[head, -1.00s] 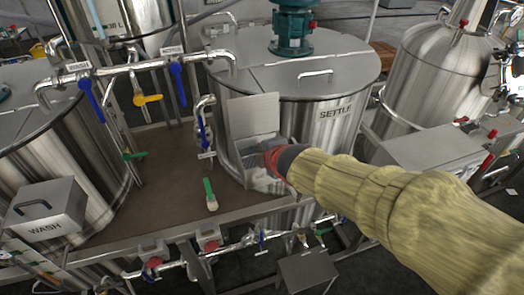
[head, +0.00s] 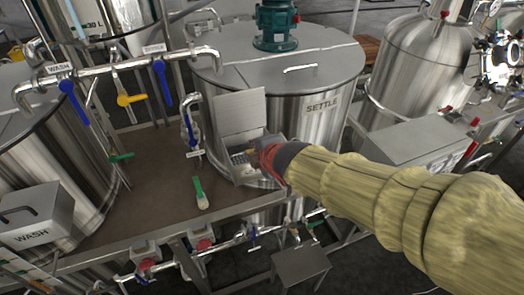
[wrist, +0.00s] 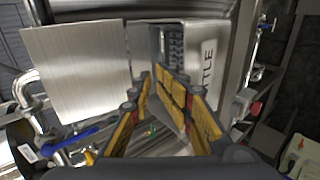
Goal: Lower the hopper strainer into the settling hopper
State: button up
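The settling hopper (head: 254,179) is an open metal box on the front of the tank marked SETTLE, its flat lid (head: 241,113) raised. The hopper also shows in the wrist view (wrist: 197,75), with the lid (wrist: 75,72) at left. The grey perforated hopper strainer (head: 239,158) shows at the hopper mouth; its mesh also shows in the wrist view (wrist: 176,45), just beyond my fingertips. My gripper (head: 262,157) is at the mouth. In the wrist view my yellow-padded fingers (wrist: 152,72) are close together at the strainer's near edge. Whether they grip it is hidden.
Left of the hopper, the brown deck (head: 150,185) carries a green-handled brush (head: 200,193). A pipe with a blue valve (head: 188,120) stands close left of the lid. A grey box (head: 415,148) stands at right. Pipes and valves run below the deck edge.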

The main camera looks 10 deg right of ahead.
jog(key=v, duration=0.7)
jog(key=shift+r, duration=0.2)
notch_tip(320, 180, up, 10)
jog(key=p, duration=0.7)
dwell(0.6)
dwell(0.4)
